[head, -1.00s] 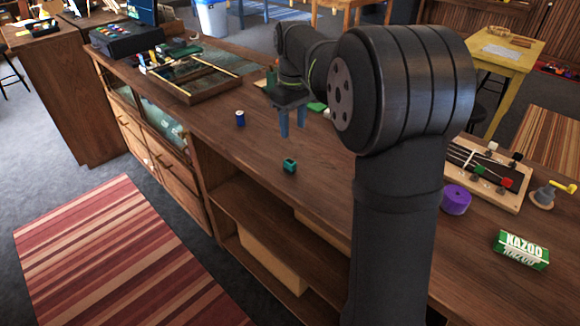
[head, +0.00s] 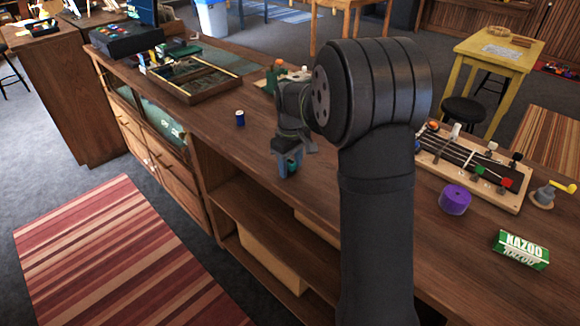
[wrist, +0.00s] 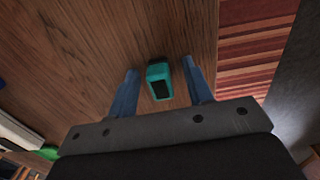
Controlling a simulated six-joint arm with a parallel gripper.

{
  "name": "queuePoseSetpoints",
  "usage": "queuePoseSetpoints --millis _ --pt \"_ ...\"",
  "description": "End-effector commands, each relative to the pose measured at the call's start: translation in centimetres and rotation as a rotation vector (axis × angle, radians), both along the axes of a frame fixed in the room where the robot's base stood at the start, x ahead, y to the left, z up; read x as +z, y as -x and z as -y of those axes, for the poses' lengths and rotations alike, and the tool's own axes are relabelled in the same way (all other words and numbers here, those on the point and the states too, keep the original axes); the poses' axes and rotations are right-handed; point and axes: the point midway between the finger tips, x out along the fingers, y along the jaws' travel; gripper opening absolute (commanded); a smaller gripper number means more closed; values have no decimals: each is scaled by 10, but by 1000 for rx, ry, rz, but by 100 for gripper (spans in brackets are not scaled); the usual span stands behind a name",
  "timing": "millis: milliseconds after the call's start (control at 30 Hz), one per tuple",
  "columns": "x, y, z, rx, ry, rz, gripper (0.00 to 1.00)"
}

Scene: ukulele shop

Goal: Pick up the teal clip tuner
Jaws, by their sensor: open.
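The teal clip tuner (wrist: 159,82) is a small boxy piece with a dark face, lying on the wooden counter near its front edge. In the wrist view it sits between the two blue fingers of my gripper (wrist: 162,88), with a gap on each side. In the head view my gripper (head: 287,163) points down over the tuner (head: 292,168), which is partly hidden behind the fingers. The gripper is open and holds nothing. I cannot tell exactly how high the fingertips are above the counter.
A blue spool (head: 240,118) stands left of the gripper. A wooden tray (head: 196,92) lies farther back. To the right are a purple roll (head: 454,200), a kazoo box (head: 521,249) and a board with strings (head: 470,170). The counter around the tuner is clear.

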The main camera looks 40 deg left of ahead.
Motion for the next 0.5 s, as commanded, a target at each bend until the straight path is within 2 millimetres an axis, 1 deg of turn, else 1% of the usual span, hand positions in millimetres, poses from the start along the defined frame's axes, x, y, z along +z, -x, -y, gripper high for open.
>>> queuePoseSetpoints --millis 200,267,300,433,467,500 --pt "-1 0 0 0 0 0 46" --pt "-1 0 0 0 0 0 37" --pt "-1 0 0 0 0 0 29" --pt "-1 0 0 0 0 0 3" --pt "-1 0 0 0 0 0 0" --pt "0 0 0 0 0 0 0"
